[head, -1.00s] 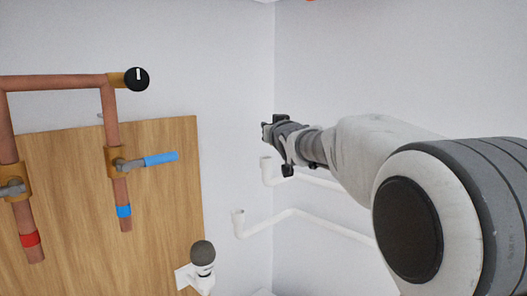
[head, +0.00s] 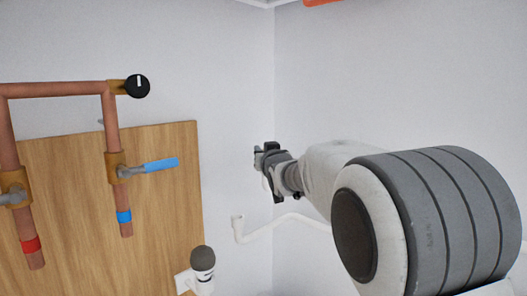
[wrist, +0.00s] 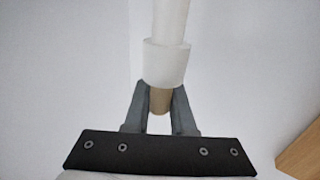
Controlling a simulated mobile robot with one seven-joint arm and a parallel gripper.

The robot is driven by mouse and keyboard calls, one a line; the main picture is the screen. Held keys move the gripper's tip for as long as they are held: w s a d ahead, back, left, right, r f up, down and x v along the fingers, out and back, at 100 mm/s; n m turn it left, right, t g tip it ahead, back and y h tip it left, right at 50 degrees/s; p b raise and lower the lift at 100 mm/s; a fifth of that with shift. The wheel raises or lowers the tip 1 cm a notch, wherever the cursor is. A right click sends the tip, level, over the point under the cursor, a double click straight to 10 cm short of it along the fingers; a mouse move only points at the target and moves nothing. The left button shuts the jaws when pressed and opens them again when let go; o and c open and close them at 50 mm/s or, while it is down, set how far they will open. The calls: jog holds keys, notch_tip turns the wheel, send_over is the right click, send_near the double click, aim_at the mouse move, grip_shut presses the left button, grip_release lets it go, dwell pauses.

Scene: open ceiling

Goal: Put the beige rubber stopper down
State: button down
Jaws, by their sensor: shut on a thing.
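In the wrist view, my gripper (wrist: 159,110) is shut on the beige rubber stopper (wrist: 160,101), which sits between the two grey fingers. Just beyond it is the wide collar of a white pipe (wrist: 165,63). The stopper's far end meets the collar's edge in the picture; I cannot tell whether it touches or enters it. In the head view, my gripper (head: 259,160) is near the room corner, and the stopper cannot be made out there.
A lower white pipe (head: 270,225) with an upturned end runs along the corner. At left are copper pipes (head: 110,130) with a blue-handled valve (head: 160,165) before a wooden panel (head: 165,215). A grey-topped white fitting (head: 203,262) stands at the bottom.

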jog(key=c, duration=0.8)
grip_release()
jog(key=shift+o, duration=0.2)
jog(key=s+d+b, duration=0.2)
jog(key=s+b, duration=0.1)
jog(key=s, duration=0.9)
jog(key=s+d+f+g+h, duration=0.1)
jog(key=s+d+f+g, duration=0.3)
jog(key=s+f, duration=0.3)
jog(key=s+d+f+m+g+h, duration=0.1)
jog(key=s+d+f+g, duration=0.2)
jog(key=s+f, duration=0.4)
jog(key=s+d+f+m+g+h, duration=0.1)
jog(key=s+d+f+g, duration=0.3)
jog(key=s, duration=1.5)
notch_tip(320, 180, down, 4)
jog(key=shift+s+d+f+g, duration=0.1)
jog(key=shift+s+d+g, duration=0.15)
jog(key=shift+g, duration=0.25)
